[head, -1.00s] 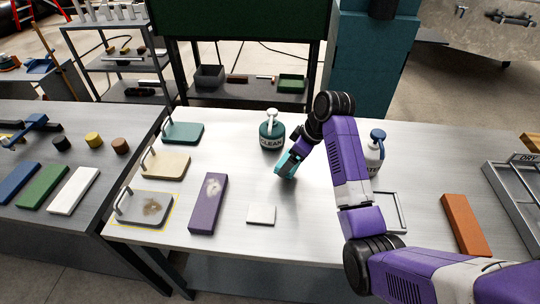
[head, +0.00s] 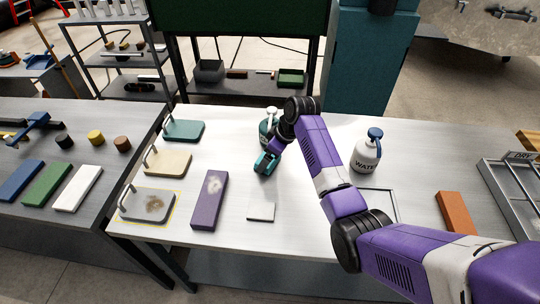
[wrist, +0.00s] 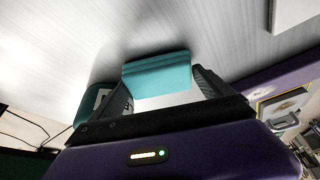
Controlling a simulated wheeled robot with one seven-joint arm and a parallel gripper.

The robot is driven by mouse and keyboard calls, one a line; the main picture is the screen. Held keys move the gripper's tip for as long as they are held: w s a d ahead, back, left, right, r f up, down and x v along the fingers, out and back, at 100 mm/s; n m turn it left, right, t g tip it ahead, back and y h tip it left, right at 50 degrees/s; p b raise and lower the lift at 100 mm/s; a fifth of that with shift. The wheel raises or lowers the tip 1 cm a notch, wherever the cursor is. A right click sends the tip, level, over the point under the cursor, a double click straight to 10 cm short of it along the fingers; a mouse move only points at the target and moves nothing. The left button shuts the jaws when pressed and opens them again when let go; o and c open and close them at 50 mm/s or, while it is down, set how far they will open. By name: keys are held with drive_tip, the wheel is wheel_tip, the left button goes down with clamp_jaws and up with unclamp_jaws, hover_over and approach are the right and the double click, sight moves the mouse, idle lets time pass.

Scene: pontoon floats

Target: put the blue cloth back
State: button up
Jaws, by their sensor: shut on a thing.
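My gripper (wrist: 160,85) is shut on the blue cloth (wrist: 157,74), a folded teal-blue piece across the fingertips in the wrist view. In the head view the cloth (head: 265,163) shows at the end of my purple arm, in front of the green CLEAN bottle (head: 265,129), above the light metal table (head: 310,235). I cannot tell how far it is above the tabletop. A thin empty square frame (head: 396,207) lies on the table to the right, partly hidden by my arm.
A white WATER bottle (head: 365,156) stands right of my arm. A purple board (head: 210,199), a white pad (head: 261,211) and several handled plates (head: 147,205) lie to the left. An orange block (head: 455,211) and a DRY rack (head: 510,190) are at the right.

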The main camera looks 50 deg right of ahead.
drive_tip(key=shift+f, duration=0.1)
drive_tip(key=o, duration=0.9)
drive_tip(key=b+v, duration=0.1)
drive_tip(key=v, duration=1.1)
drive_tip(key=shift+w, duration=0.1)
